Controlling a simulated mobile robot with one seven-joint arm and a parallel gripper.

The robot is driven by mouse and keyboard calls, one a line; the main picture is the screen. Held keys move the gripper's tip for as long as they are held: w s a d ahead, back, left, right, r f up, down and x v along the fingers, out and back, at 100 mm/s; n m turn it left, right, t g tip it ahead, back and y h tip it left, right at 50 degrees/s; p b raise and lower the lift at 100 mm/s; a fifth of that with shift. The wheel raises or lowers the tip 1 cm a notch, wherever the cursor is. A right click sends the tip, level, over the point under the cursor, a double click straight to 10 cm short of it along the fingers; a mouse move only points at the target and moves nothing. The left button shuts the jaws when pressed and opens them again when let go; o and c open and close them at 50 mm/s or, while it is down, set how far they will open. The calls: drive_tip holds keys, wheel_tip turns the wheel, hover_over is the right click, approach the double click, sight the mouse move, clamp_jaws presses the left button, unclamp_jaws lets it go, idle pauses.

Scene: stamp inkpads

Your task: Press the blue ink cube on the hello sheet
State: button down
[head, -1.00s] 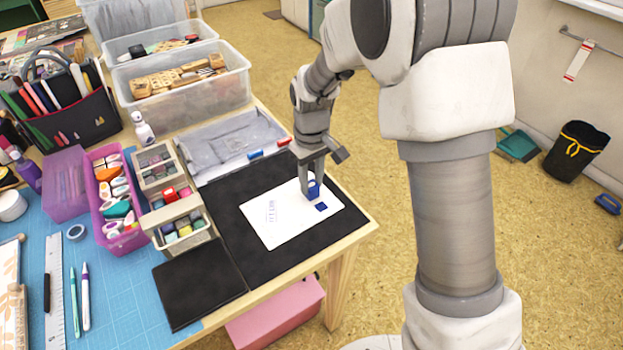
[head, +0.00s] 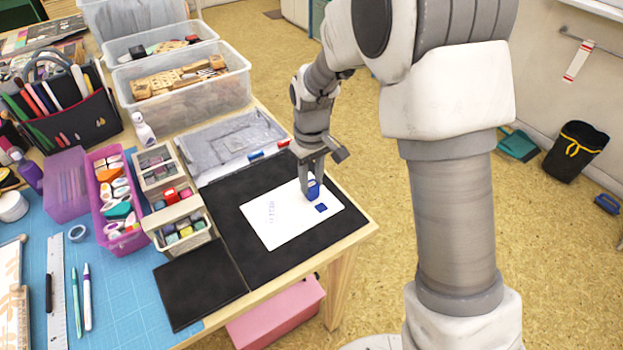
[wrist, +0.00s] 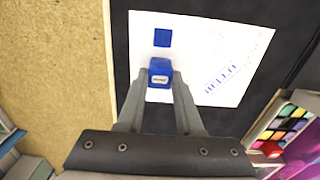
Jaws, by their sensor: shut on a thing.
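The white hello sheet (head: 285,222) lies on a black mat at the table's near right corner. Its HELLO lettering shows in the wrist view on the sheet (wrist: 205,45). A blue square mark (head: 321,208) is on the sheet, also in the wrist view (wrist: 163,37). My gripper (head: 311,184) is shut on the blue ink cube (head: 314,191), at the sheet's edge beside the blue mark. In the wrist view the cube (wrist: 160,68) sits between the fingertips, over the sheet and just apart from the mark. I cannot tell whether its underside touches the paper.
The black mat (head: 262,258) has bare room around the sheet. Left of it stand a box of ink cubes (head: 187,236) and a pink bin of stampers (head: 118,222). A grey-lidded clear tray (head: 228,150) lies behind. The table edge is close on the right.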

drive_tip(key=shift+r, duration=0.35)
drive_tip(key=shift+r+p, duration=2.3)
drive_tip(key=shift+r, duration=0.45)
